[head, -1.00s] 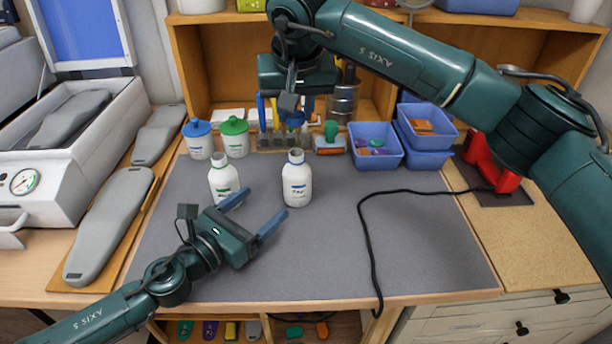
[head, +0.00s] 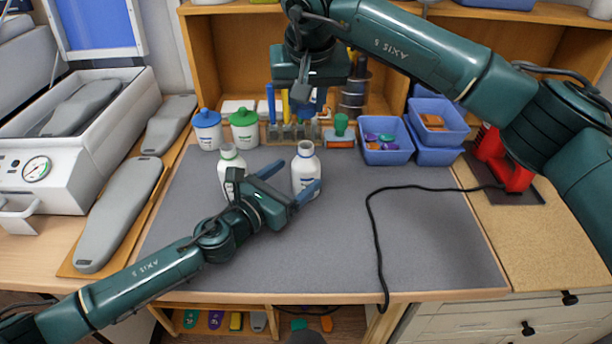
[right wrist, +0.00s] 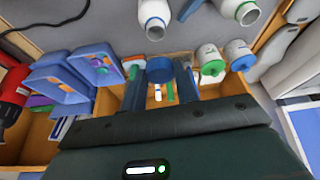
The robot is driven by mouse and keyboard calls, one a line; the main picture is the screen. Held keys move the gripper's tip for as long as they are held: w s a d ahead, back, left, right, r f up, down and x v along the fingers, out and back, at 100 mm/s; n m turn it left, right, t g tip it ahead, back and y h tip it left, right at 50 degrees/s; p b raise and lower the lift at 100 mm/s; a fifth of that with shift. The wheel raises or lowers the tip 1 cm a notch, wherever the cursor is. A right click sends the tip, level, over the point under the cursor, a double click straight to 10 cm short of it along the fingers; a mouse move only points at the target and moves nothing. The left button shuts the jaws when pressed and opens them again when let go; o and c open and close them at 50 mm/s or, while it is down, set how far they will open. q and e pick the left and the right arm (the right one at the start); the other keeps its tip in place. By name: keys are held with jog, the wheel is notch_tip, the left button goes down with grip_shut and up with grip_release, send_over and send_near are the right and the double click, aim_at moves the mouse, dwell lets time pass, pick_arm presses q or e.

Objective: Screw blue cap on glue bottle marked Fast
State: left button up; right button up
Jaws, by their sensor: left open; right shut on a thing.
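A white glue bottle with a blue neck ring (head: 306,162) stands uncapped on the grey mat; its label is too small to read. It also shows in the right wrist view (right wrist: 154,16). My left gripper (head: 299,175) is open at this bottle, one finger on each side; I cannot tell whether they touch it. A second uncapped bottle with a green ring (head: 230,164) stands to its left, partly hidden by my left gripper. My right gripper (right wrist: 165,72) is shut on the blue cap (right wrist: 160,66), held in the air behind and above the bottles.
A blue-lidded jar (head: 207,132) and a green-lidded jar (head: 244,131) stand at the back left. A tool rack (head: 290,134) and blue bins (head: 385,155) line the back. A black cable (head: 372,230) crosses the mat (head: 320,250), whose front is clear.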

pick_arm(q)
jog(key=shift+x, duration=2.3)
jog(key=shift+c, duration=0.5)
jog(key=c, duration=1.3)
jog(key=shift+c, duration=0.4)
pick_arm(e)
send_over(305, 142)
jog(key=s, duration=0.2)
jog(key=shift+s+d+f, duration=0.1)
jog(key=shift+d+f, duration=0.05)
jog(key=shift+f, duration=2.35)
